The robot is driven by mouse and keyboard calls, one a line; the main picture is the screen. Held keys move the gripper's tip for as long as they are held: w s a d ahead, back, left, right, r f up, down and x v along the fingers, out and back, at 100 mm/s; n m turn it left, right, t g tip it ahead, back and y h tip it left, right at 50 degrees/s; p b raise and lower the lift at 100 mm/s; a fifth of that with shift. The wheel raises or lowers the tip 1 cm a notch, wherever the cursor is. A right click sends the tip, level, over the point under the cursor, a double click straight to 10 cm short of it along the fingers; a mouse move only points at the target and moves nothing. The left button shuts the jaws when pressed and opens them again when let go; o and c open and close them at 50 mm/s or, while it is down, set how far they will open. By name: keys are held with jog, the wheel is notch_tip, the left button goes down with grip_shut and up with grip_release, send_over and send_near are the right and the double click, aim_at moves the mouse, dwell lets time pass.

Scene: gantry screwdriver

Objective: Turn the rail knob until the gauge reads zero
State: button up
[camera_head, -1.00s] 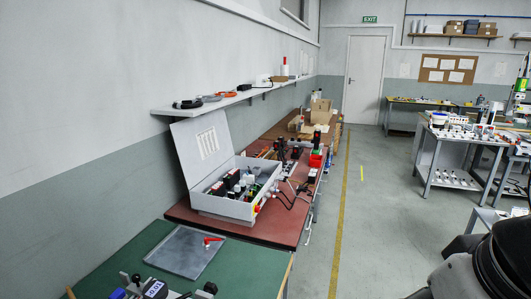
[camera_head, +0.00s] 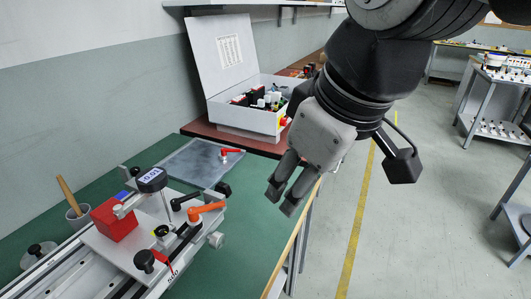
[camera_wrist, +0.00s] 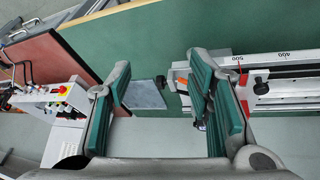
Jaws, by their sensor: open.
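The gauge (camera_head: 152,179) is a dark dial with a lit digital display, standing above the rail carriage. Its small digits are hard to read. The rail (camera_head: 60,272) lies on the green bench at lower left in the head view. A black round knob (camera_head: 145,260) sits on the carriage front, and another black knob (camera_head: 222,188) is at its far side. I cannot tell which is the rail knob. In the wrist view, the scaled rail (camera_wrist: 285,58) is right of the fingers.
An orange lever (camera_head: 207,211) and a red block (camera_head: 114,220) are on the carriage. A grey plate (camera_head: 190,163) with a red-handled part lies behind. An open grey control box (camera_head: 245,118) stands on the red bench. The floor right of the bench is clear.

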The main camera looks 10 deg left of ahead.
aim_at(220, 238)
jog(key=a+f+n+y+b, duration=0.1)
jog(key=a+f+n+b, duration=0.4)
jog(key=a, duration=0.5)
jog(key=shift+m+g, duration=0.4)
jog(key=b+x, duration=0.2)
jog(key=x, duration=0.3)
jog(key=b+x, duration=0.2)
jog(key=x, duration=0.2)
jog(key=b+x, duration=0.2)
jog(key=x, duration=0.3)
jog(key=shift+d+f, duration=0.15)
jog(key=shift+f, duration=0.3)
grip_shut()
